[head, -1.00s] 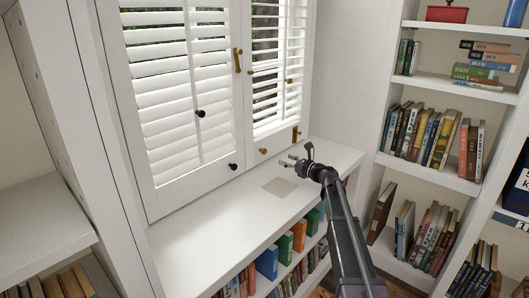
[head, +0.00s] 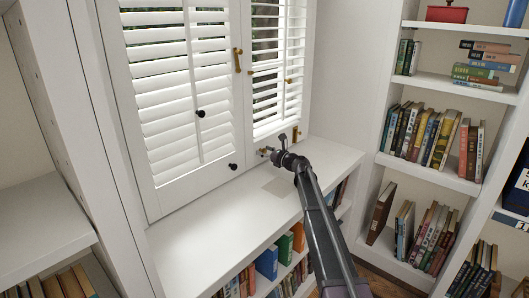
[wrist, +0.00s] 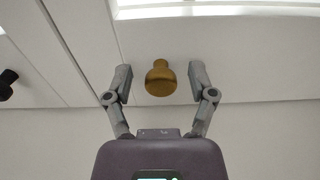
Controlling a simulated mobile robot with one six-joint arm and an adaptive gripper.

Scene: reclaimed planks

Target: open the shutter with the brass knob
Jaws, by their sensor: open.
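The brass knob (wrist: 160,78) is on the white bottom rail of the right shutter (head: 269,105). In the wrist view it sits between my two spread fingertips, with a clear gap on each side. My gripper (wrist: 160,80) is open and empty. In the head view my gripper (head: 271,154) is at the lower edge of the right shutter and partly hides the knob. The left shutter (head: 188,95) carries two black knobs; the lower black knob (head: 233,166) is left of my gripper. Both shutters look closed.
A white sill (head: 200,220) runs below the shutters, with a faint square patch near my gripper. Upright brass pieces are at the right shutter's left side (head: 237,60) and lower right corner (head: 295,133). Bookshelves (head: 430,180) stand at the right; the sill's left part is clear.

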